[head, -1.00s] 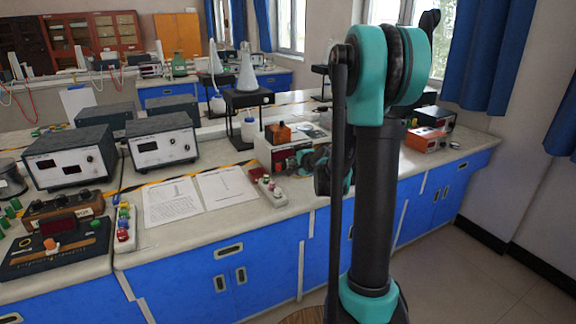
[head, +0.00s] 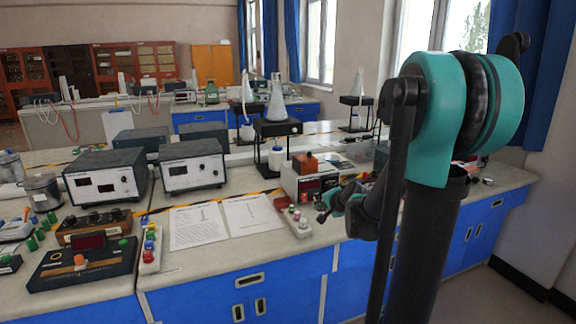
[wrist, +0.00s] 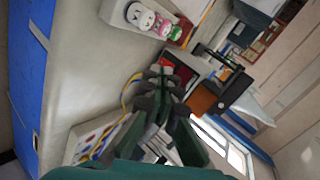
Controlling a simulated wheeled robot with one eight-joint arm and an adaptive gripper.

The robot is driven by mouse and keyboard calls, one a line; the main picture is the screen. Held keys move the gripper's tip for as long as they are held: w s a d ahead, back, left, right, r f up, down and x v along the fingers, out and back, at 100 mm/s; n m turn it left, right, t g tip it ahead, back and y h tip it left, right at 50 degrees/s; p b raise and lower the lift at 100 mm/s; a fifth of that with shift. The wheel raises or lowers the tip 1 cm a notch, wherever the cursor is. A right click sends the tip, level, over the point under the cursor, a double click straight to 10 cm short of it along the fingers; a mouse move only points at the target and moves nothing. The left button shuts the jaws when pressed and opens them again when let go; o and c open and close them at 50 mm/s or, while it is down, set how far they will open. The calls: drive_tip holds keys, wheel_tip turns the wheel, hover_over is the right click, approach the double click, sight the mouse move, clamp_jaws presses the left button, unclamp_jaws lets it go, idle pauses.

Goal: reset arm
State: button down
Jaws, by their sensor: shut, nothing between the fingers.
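My gripper (head: 328,206) shows in the head view, partly behind my own teal and black arm. It is over the front part of the lab bench (head: 200,262), just right of a strip of coloured terminals (head: 292,216). In the wrist view its dark fingers (wrist: 160,82) are together with nothing between them. Whether the gripper touches anything cannot be told.
A white meter box with a red display (head: 310,184) and an orange block (head: 305,162) stand close behind the gripper. Two power supplies, one here (head: 192,166), papers (head: 198,226) and a flask on a stand (head: 277,104) are further left. Floor is free at right.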

drive_tip(key=s+d+f+n+g+h, duration=0.1)
drive_tip(key=s+f+n+g, duration=0.1)
drive_tip(key=s, duration=0.7)
drive_tip(key=s+d+f+n+g+h, duration=0.1)
drive_tip(key=s+f+n, duration=0.4)
drive_tip(key=s, duration=0.5)
drive_tip(key=s+d+f+n+g+h, duration=0.2)
drive_tip(key=s+f+n+g, duration=0.1)
drive_tip(key=s, duration=0.6)
drive_tip(key=shift+s+f+n, duration=0.25)
drive_tip(key=shift+s+n, duration=0.05)
drive_tip(key=c, duration=2.3)
unclamp_jaws()
